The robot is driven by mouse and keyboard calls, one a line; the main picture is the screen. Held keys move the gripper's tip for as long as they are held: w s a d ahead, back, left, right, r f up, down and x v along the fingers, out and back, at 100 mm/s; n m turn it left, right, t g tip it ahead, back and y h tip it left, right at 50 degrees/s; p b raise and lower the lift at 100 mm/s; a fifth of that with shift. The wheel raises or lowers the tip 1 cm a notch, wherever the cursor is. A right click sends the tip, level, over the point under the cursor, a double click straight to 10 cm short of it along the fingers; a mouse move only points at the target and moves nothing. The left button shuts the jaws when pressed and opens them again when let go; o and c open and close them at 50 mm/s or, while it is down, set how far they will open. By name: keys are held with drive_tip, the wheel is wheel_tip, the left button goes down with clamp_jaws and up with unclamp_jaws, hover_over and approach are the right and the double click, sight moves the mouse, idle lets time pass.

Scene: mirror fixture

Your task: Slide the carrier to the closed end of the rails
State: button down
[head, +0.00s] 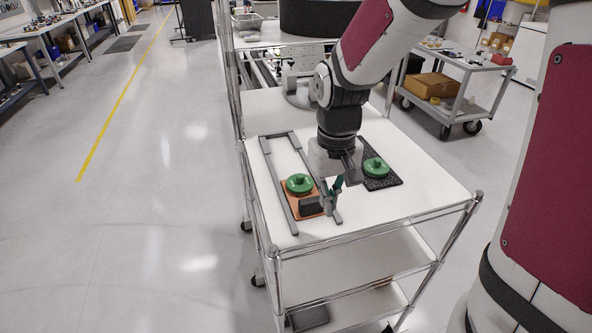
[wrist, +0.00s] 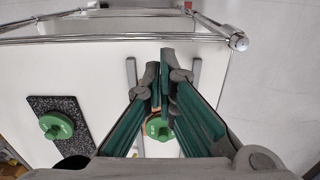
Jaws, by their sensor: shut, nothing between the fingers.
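The carrier, an orange plate (head: 290,206) with a green knobbed disc (head: 299,183) and a dark block (head: 311,205) at its near edge, sits between two grey rails (head: 277,182) near their open end. A grey crossbar (head: 277,135) closes the rails' far end. My gripper (head: 331,200) is shut and empty, pointing down just right of the dark block, over or beside the right rail. I cannot tell whether it touches. In the wrist view, the shut fingers (wrist: 166,58) hide most of the carrier; its green disc (wrist: 158,129) shows between them.
A speckled black plate (head: 380,181) with a similar green knobbed disc (head: 376,167) lies right of the rails. It also shows in the wrist view (wrist: 70,108). The white cart top (head: 415,190) is bare at the right. A metal rim (head: 370,219) edges its near side.

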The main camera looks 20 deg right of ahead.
sight(293, 168)
wheel_tip(293, 168, down, 10)
drive_tip(key=w, duration=0.2)
drive_tip(key=shift+w+r+p, duration=0.15)
drive_tip(key=shift+w+p, duration=0.15)
drive_tip(key=shift+p, duration=0.1)
drive_tip(key=shift+w, duration=0.7)
drive_tip(key=w+b, duration=1)
drive_tip(key=w, duration=1.1)
drive_tip(key=shift+w+b, duration=0.3)
drive_tip(key=shift+w, duration=0.55)
